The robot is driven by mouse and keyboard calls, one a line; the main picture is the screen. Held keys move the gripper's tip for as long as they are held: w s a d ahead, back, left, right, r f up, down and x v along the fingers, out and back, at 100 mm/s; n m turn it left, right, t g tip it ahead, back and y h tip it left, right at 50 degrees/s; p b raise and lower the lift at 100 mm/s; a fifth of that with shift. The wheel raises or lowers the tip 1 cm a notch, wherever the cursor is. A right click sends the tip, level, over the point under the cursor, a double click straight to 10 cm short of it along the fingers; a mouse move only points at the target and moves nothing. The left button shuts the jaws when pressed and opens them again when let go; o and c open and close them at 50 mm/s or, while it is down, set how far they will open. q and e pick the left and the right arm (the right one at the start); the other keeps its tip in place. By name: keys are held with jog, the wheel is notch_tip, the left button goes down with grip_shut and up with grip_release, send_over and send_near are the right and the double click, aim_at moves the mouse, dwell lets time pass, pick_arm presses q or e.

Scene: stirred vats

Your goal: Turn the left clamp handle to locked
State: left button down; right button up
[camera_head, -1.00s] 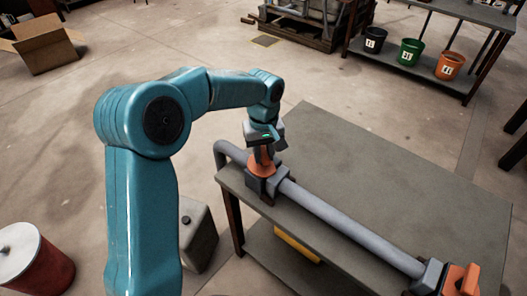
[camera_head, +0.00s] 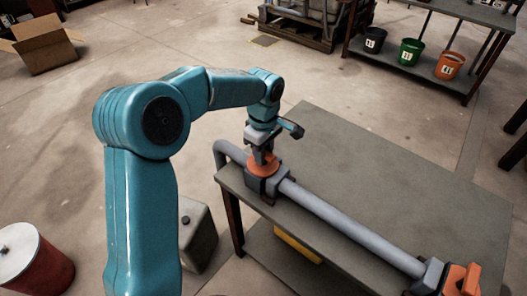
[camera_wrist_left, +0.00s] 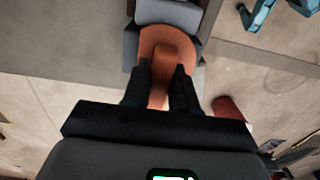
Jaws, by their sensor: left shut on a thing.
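The left clamp is a grey block with an orange round top (camera_head: 257,171) and an orange handle, on the grey pipe near the table's left end. My left gripper (camera_head: 263,157) points down over it, its fingers closed on the handle. In the left wrist view the orange handle (camera_wrist_left: 158,96) runs between the two dark fingers, below the orange disc (camera_wrist_left: 167,40). In the head view the gripper hides most of the handle. The right clamp, with its orange handle (camera_head: 463,279), sits at the pipe's near right end. My right gripper is not seen.
The grey pipe (camera_head: 345,227) runs along the front of the table (camera_head: 390,175); the tabletop behind it is clear. A grey box (camera_head: 199,240) and a red drum (camera_head: 45,268) stand on the floor at left. Numbered buckets (camera_head: 411,51) stand on a far bench.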

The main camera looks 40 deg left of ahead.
pick_arm(q)
jog(key=shift+a+r, duration=0.1)
dwell(0.3)
jog(key=c, duration=1)
grip_release()
notch_tip(320, 180, up, 16)
jog(key=p, duration=0.3)
jog(key=shift+r, duration=0.15)
